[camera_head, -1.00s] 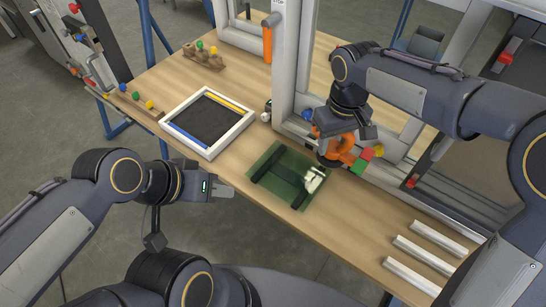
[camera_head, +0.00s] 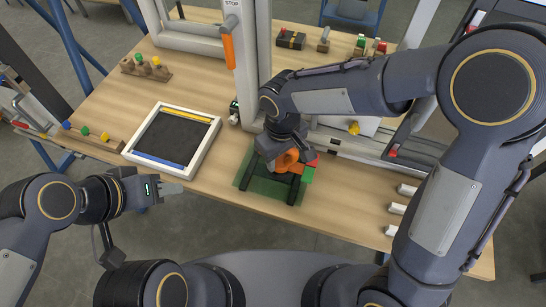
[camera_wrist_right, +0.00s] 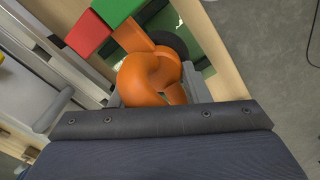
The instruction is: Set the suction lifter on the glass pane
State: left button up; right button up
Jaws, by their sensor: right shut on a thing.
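The green glass pane (camera_head: 290,193) lies on dark strips near the table's front edge. My right gripper (camera_head: 283,152) is shut on the orange handle of the suction lifter (camera_head: 289,161), which is over the pane. In the right wrist view the orange handle (camera_wrist_right: 150,77) sits at the gripper, with a dark round cup (camera_wrist_right: 172,40) beyond it. A red block and a green block show beside the lifter. I cannot tell whether the cups touch the glass. My left gripper (camera_head: 172,189) is empty, left of the pane; its finger gap is unclear.
A white frame (camera_head: 206,145) with a dark panel and blue and yellow strips lies left of the pane. A pale upright post (camera_head: 247,70) stands behind. White bars (camera_head: 397,208) lie at the right. Wood blocks with coloured knobs (camera_head: 145,68) stand at the back left.

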jog(key=w+f, duration=0.1)
jog(key=w+a+f, duration=0.1)
jog(key=f, duration=0.1)
jog(key=w+f, duration=0.1)
jog(key=f, duration=0.1)
jog(key=shift+w+a+p, duration=0.2)
jog(key=shift+w+p, duration=0.1)
jog(key=shift+p, duration=0.05)
jog(key=shift+w+f, duration=0.15)
jog(key=shift+f, duration=1.85)
jog(key=o, duration=1.2)
jog(key=shift+r, duration=0.1)
notch_tip(320, 180, up, 12)
jog(key=shift+r+b, duration=0.2)
jog(key=shift+b, duration=0.1)
